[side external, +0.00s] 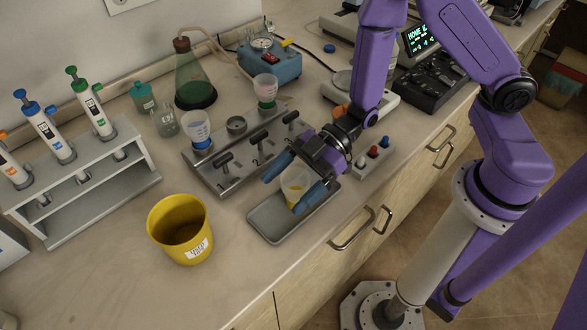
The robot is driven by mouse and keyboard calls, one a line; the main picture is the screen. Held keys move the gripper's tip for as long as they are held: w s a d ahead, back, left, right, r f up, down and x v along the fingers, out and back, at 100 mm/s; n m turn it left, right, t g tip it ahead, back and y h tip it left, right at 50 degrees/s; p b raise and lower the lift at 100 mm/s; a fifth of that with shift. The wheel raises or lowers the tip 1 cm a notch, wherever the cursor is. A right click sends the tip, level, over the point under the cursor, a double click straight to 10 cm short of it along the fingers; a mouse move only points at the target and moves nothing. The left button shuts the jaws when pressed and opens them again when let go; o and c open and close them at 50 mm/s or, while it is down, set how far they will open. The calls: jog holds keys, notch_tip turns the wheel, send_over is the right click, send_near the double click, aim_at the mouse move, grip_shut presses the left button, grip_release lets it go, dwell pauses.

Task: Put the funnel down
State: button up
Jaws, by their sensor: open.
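The funnel (294,181) is a translucent white cup with yellow at its lower part. It stands roughly upright over the grey tray (262,227) and appears to rest in it, though its base is partly hidden. My gripper (284,195) is open, with one blue finger on each side of the funnel. The fingers are very close to its wall; I cannot tell whether either touches it. Similar funnels, one with a blue base (197,128) and one with a green base (265,88), stand on the metal manifold (217,180).
A yellow bin (181,228) stands left of the tray. A pipette rack (85,190) is at the far left. A green flask (193,80) and a blue pump (271,62) are at the back. A small block with coloured knobs (372,153) lies right of my gripper. The counter's front edge is near the tray.

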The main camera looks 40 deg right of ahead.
jog(key=v, duration=0.2)
jog(key=shift+d+r, duration=0.2)
jog(key=shift+d, duration=0.15)
notch_tip(320, 180, up, 7)
jog(key=shift+d, duration=0.1)
jog(key=m+t+h, duration=0.3)
jog(key=h, duration=0.5)
send_near(299, 183)
notch_tip(299, 183, up, 3)
jog(key=w+d, duration=0.2)
jog(key=w, duration=0.1)
jog(key=s+d+r+m+g+h, duration=0.1)
jog(key=s+d+r+g+h, duration=0.2)
jog(key=s+d, duration=0.6)
jog(key=s+h, duration=0.2)
jog(key=s, duration=0.2)
jog(key=shift+s+d+r+m+g, duration=0.15)
jog(key=shift+d+m+g, duration=0.15)
jog(key=shift+d+g, duration=0.1)
